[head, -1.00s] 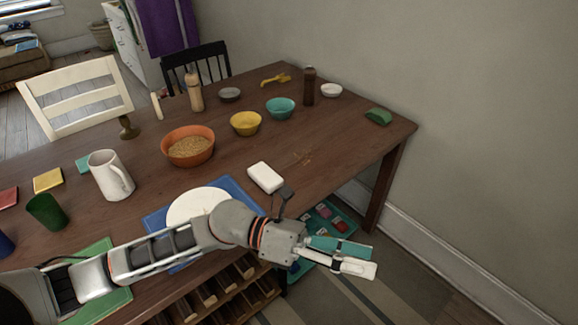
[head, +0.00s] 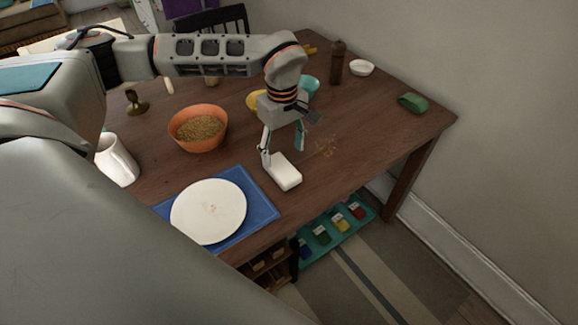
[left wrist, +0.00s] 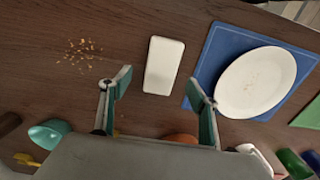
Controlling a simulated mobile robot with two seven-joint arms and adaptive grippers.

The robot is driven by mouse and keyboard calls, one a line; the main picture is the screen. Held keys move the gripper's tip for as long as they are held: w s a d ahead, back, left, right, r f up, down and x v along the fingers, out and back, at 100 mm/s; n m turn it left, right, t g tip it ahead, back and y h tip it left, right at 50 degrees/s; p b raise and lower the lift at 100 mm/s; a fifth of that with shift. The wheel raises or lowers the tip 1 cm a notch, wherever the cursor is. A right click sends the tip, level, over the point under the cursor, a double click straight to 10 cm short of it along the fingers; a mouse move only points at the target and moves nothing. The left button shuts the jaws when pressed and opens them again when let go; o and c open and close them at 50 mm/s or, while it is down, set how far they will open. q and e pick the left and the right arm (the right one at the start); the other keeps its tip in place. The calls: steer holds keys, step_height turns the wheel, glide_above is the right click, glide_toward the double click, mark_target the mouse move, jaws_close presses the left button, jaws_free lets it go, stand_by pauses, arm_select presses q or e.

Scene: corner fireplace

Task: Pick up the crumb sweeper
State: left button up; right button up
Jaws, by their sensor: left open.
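A white rounded block (head: 286,174), which looks like the crumb sweeper, lies flat on the brown table beside the blue placemat. In the left wrist view the white block (left wrist: 163,65) lies ahead of and between the two fingers. My left gripper (head: 283,162) points down close over the block, open and empty; I cannot tell whether a finger touches it. The left gripper (left wrist: 160,82) also shows with spread fingers in the left wrist view. Crumbs (head: 326,146) lie scattered on the table just right of the block. My right gripper is not in view.
A white plate (head: 209,211) rests on the blue placemat (head: 262,207). An orange bowl (head: 198,143), a yellow bowl (head: 256,101) and a teal bowl (head: 311,84) stand behind. A brown bottle (head: 337,64), white dish (head: 362,68) and green object (head: 412,102) are farther right. The right tabletop is mostly clear.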

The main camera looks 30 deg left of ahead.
mark_target(281, 167)
arm_select(q)
step_height(281, 167, down, 2)
steer(key=shift+s+f, duration=0.1)
steer(key=shift+s, duration=0.05)
steer(key=f, duration=0.5)
steer(key=shift+a+f+b, duration=0.1)
steer(key=shift+a+b, duration=0.2)
steer(key=c, duration=1.2)
